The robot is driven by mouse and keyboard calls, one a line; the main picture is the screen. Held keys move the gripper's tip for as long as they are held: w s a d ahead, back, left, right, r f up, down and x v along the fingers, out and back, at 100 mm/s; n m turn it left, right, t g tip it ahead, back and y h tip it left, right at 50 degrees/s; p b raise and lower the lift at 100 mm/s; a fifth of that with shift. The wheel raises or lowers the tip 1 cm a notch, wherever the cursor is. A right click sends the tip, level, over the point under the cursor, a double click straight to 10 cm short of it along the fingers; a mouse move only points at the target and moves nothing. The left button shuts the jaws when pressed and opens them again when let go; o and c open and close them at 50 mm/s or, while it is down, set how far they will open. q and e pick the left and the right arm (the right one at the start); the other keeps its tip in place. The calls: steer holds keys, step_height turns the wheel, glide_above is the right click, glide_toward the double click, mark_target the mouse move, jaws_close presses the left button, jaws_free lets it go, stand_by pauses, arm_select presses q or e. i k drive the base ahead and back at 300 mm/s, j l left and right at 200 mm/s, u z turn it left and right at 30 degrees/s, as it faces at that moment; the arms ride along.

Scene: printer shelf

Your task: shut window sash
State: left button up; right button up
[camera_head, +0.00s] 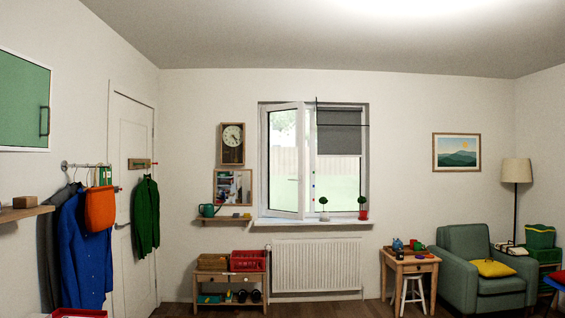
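The window (366,180) is in the far wall, above a white radiator. Its left sash (285,160), a white-framed pane, appears swung inward and stands open at an angle. A grey blind (339,138) covers the upper part of the right side. Two small potted plants stand on the sill (312,221), one in a white pot (324,216) near the sash's free edge and one in a red pot (363,214) farther right. Neither of my grippers shows in this view.
The radiator (317,265) is below the sill. A low wooden bench (208,281) with a red crate (247,261) stands to its left. A small wooden table (411,266), a white stool (413,290) and a green armchair (477,254) stand to the right. A narrow shelf (222,219) holds a watering can (208,210).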

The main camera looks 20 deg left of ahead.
mark_target(265, 114)
steer(key=i+j+u, duration=0.25)
steer(key=i, duration=0.2)
steer(key=i+u, duration=0.2)
steer(key=i, duration=0.25)
steer(key=i+u, duration=0.25)
steer(key=i, duration=3.55)
steer(key=i+j, duration=0.1)
steer(key=i, duration=1.15)
steer(key=i+j+z, duration=0.1)
steer(key=i+z, duration=0.35)
steer(key=i+j+z, duration=0.25)
steer(key=i+z, duration=0.2)
steer(key=i+j+z, duration=0.9)
steer(key=j, duration=0.15)
